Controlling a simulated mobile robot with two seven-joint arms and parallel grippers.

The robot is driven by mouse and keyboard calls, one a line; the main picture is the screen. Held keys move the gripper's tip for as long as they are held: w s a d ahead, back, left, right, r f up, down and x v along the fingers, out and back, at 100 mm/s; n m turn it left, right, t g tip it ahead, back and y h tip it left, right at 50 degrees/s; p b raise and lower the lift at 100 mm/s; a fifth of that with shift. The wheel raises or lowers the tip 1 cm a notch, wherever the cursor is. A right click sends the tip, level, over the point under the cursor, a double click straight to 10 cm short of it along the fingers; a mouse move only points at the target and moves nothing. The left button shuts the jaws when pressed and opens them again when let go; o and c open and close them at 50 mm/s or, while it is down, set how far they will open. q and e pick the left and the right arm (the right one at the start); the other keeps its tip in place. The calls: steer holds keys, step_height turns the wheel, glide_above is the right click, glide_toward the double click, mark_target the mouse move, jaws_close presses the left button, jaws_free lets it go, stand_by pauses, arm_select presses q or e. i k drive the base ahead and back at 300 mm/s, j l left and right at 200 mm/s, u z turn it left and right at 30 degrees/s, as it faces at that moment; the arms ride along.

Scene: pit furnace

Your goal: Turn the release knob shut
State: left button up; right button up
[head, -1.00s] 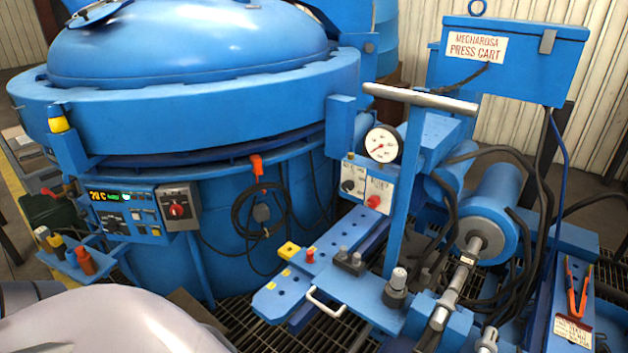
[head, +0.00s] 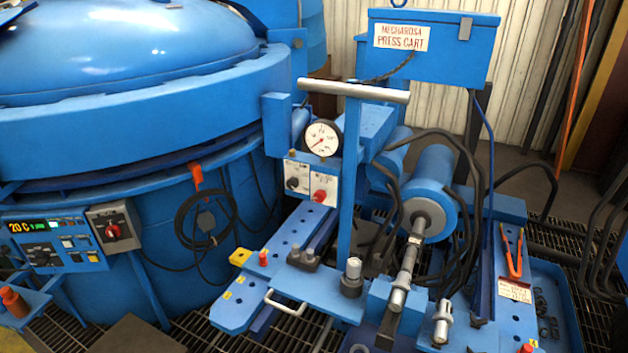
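On the press cart, a white panel (head: 311,172) below the round gauge (head: 322,138) carries a black knob (head: 293,183) and a red knob (head: 319,195). Their labels are too small to read, so I cannot tell which is the release knob or whether it is shut. A silver-topped black knob (head: 353,272) stands upright on the cart's front plate. Nothing touches these knobs. Neither of my grippers is in view.
A blue upright with a grey crossbar handle (head: 352,90) stands just right of the panel. The large blue furnace (head: 130,120) fills the left. Orange-handled pliers (head: 511,252) lie at the right.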

mark_target(319, 196)
steer(key=i+z, duration=0.15)
steer(key=z, duration=0.35)
steer(key=i+j+z, duration=0.15)
steer(key=z, duration=0.3)
steer(key=i+j+z, duration=0.1)
steer(key=z, duration=0.4)
steer(key=j, duration=0.1)
